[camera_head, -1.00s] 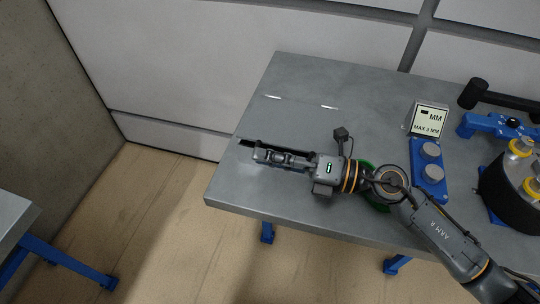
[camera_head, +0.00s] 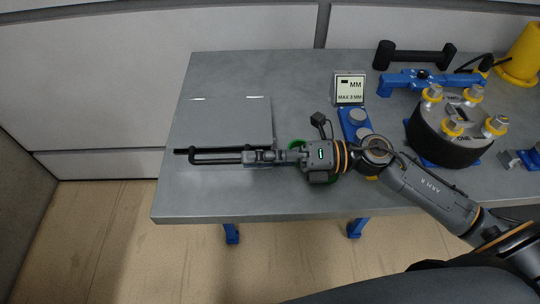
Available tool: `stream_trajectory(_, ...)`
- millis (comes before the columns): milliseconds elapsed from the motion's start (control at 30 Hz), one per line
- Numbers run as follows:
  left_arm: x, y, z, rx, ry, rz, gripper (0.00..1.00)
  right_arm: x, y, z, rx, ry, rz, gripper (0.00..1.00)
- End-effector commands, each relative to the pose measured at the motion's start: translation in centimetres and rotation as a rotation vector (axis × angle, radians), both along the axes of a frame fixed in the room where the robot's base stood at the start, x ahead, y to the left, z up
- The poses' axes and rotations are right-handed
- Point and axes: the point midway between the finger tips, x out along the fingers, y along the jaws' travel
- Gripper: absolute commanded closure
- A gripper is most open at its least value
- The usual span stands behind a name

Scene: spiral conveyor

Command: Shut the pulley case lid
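A flat grey panel (camera_head: 222,122), which looks like the case lid, lies at the left of the grey table. Two pale strips, perhaps hinges, mark its far edge, and a thin dark line runs along its near edge. A long dark loop, perhaps a handle, extends along that near edge. My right gripper (camera_head: 250,157) reaches left across the table to the right end of this loop. Whether its fingers touch or hold the loop is too small to tell. The inside of the case is not visible. My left gripper is not in view.
To the right stand a small display (camera_head: 349,89), a blue block with grey knobs (camera_head: 356,118) and a round black housing (camera_head: 440,142) with yellow-collared bolts. A black dumbbell-shaped tool (camera_head: 414,56) lies behind. The table (camera_head: 180,205) is clear in front of the panel.

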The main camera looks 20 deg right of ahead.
Motion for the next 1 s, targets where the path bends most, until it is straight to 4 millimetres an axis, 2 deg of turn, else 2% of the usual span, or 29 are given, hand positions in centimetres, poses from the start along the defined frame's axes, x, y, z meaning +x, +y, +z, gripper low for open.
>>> stream_trajectory(100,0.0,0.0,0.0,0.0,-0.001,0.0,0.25,-0.4,-1.5,-0.1,-0.002,0.002,-0.001,0.64)
stream_trajectory(200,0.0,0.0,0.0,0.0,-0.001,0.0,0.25,-0.6,-2.1,0.0,0.001,0.001,-0.001,0.64)
stream_trajectory(500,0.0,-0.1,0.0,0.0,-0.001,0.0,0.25,-0.7,-2.3,0.0,0.001,-0.001,0.0,0.64)
stream_trajectory(600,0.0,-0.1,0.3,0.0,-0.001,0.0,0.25,-0.6,-2.2,0.4,0.001,-0.002,0.002,0.85)
stream_trajectory(667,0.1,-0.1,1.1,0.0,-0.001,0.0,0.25,-0.6,-2.1,1.2,0.0,-0.004,0.007,0.97)
stream_trajectory(700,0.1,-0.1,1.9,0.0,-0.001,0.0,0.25,-0.6,-2.0,2.0,-0.001,-0.007,0.013,1.0)
stream_trajectory(767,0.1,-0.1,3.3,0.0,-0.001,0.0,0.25,-0.6,-1.6,3.5,-0.002,-0.015,0.029,1.0)
stream_trajectory(833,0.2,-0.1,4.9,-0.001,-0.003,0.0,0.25,-0.6,-0.2,5.5,-0.013,-0.043,0.089,1.0)
stream_trajectory(900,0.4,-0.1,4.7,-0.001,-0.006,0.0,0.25,-0.7,1.6,5.5,-0.041,-0.076,0.175,1.0)
stream_trajectory(1000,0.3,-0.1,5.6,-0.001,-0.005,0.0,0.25,-1.0,4.5,6.6,-0.108,-0.128,0.314,1.0)
